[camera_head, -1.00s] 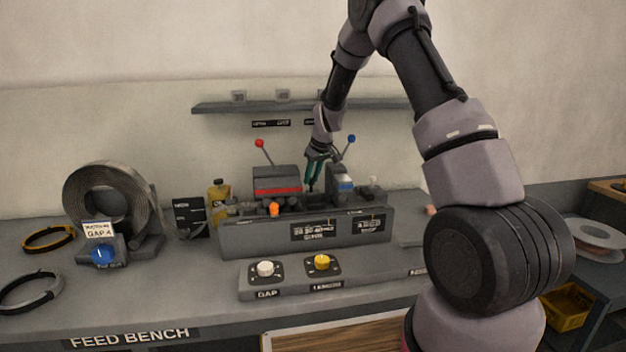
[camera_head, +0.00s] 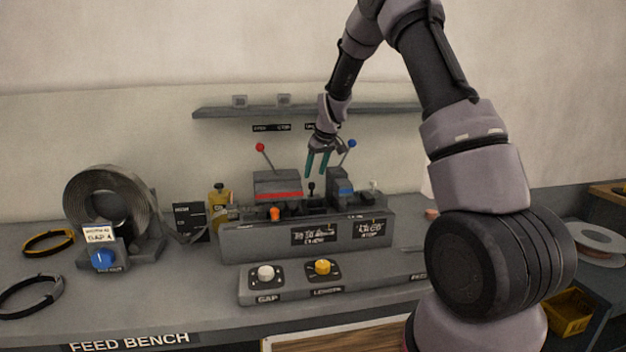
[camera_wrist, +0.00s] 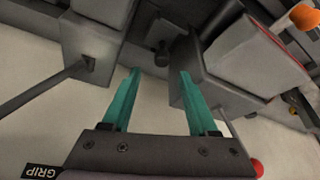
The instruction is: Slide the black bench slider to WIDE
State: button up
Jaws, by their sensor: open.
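The black slider knob (camera_head: 311,188) stands upright on the grey feed machine, between the red-striped block and the blue-marked block. It also shows in the wrist view (camera_wrist: 162,56), just beyond the fingertips and roughly between their lines. My gripper (camera_head: 316,174) is above the knob, its teal fingers pointing down and spread apart. In the wrist view the fingers (camera_wrist: 159,73) are open with nothing between them. No WIDE mark is readable in either view.
The red-striped block (camera_head: 278,185) with a red-balled lever stands left of the knob. The blue-marked block (camera_head: 343,187) with a blue-balled lever (camera_head: 352,143) stands close on the right. A shelf (camera_head: 270,112) is on the wall behind. Dials (camera_head: 322,267) sit in front.

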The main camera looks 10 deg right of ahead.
jog(key=a+v, duration=0.1)
jog(key=v, duration=0.5)
jog(key=shift+d, duration=0.5)
jog(key=shift+r, duration=0.1)
jog(key=s+d+r+m+t, duration=0.1)
jog(key=s+r+m, duration=0.1)
jog(key=s+r, duration=0.65)
jog(key=s+d+r+m, duration=0.2)
jog(key=s+r, duration=0.6)
jog(key=s, duration=0.2)
jog(key=s+d+r+m+t, duration=0.1)
jog(key=s+m, duration=0.3)
jog(key=s, duration=1.6)
jog(key=shift+m+t, duration=0.4)
jog(key=shift+t, duration=0.1)
jog(key=shift+r, duration=0.15)
